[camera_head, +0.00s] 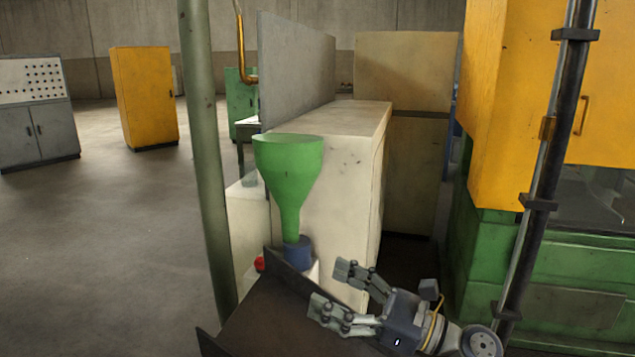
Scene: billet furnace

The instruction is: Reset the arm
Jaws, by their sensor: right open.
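My right gripper (328,288) is in the lower middle of the head view, with its arm coming in from the lower right. Its two fingers point left and are spread apart, with nothing between them. It is over or in front of a dark brown metal surface (262,325); I cannot tell whether it touches it. My left gripper is not in view.
A green funnel (288,170) on a blue base (298,252) stands just beyond the gripper, beside a white cabinet (335,200). A green post (205,150) rises at left. A yellow and green machine (510,110) with a dark pole (540,190) is at right.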

